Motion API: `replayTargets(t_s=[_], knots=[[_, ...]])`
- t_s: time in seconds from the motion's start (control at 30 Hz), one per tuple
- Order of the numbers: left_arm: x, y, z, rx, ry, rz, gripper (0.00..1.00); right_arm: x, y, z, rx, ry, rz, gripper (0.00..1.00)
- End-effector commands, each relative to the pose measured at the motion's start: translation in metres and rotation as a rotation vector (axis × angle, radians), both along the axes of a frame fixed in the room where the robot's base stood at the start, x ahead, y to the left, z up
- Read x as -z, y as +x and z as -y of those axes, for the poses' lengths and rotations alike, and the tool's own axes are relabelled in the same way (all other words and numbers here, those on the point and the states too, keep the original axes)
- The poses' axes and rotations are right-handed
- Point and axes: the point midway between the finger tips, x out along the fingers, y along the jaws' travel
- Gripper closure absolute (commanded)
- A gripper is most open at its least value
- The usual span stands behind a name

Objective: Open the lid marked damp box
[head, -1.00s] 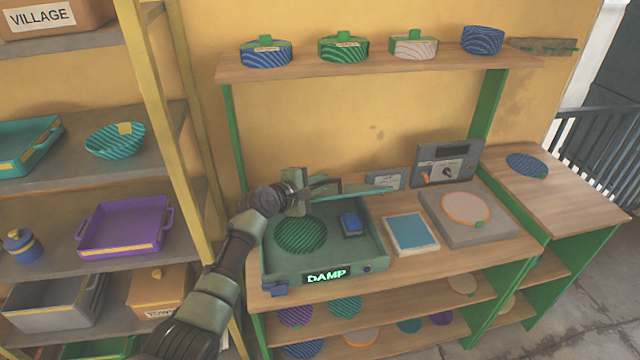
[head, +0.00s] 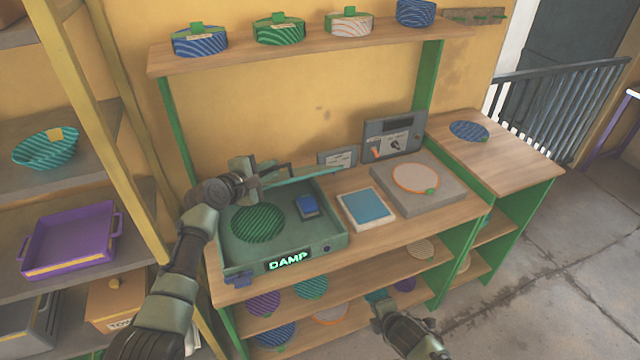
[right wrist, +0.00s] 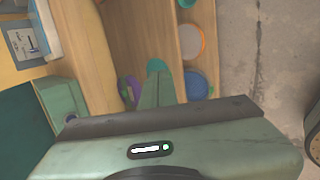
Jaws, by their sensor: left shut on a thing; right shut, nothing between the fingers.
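The damp box (head: 335,243) is a grey-green tray with a lit DAMP sign on its front, on the wooden bench. Its lid (head: 305,175) stands raised at the back, seen nearly edge-on, so the inside is exposed. A green striped disc (head: 258,223) and a small blue block (head: 307,206) lie inside. My left gripper (head: 253,180) is shut on the lid near its left end; the exact grip is partly hidden. My right gripper (head: 380,308) is shut and empty, low in front of the bench; its closed fingers also show in the right wrist view (right wrist: 156,88).
Right of the box are a white-framed blue pad (head: 366,209) and a grey slab with an orange-rimmed disc (head: 415,177). A control panel (head: 394,138) stands behind. Lower shelves hold several discs. Floor (head: 510,275) at right is clear.

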Motion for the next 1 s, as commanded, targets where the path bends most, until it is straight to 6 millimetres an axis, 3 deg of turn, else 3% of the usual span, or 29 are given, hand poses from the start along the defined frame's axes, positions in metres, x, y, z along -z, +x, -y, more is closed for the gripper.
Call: replayTargets(t_s=[0.03,0.2,0.4,0.5,0.7,0.87,1.0], knots=[[-0.003,0.001,0.002,0.001,-0.004,0.004,1.0,-0.037,0.028,-0.011,-0.118,-0.087,0.077,1.0],[-0.003,0.001,0.002,0.001,-0.004,0.004,1.0,-0.146,0.082,-0.049,-0.484,-0.429,0.3,1.0],[-0.002,0.001,0.002,0.001,-0.004,0.004,1.0,-0.245,0.099,-0.087,-0.796,-0.814,0.507,1.0],[-0.002,0.001,0.002,0.001,-0.004,0.004,1.0,-0.275,0.098,-0.099,-0.89,-0.953,0.57,1.0],[-0.002,0.001,0.002,0.0,-0.003,0.003,1.0,-0.3,0.096,-0.11,-0.974,-1.088,0.627,1.0],[-0.002,0.001,0.002,0.0,-0.003,0.003,1.0,-0.297,0.108,-0.114,-0.979,-1.098,0.63,1.0],[-0.002,0.001,0.002,0.001,-0.004,0.003,1.0,-0.289,0.128,-0.121,-0.977,-1.097,0.63,1.0]])
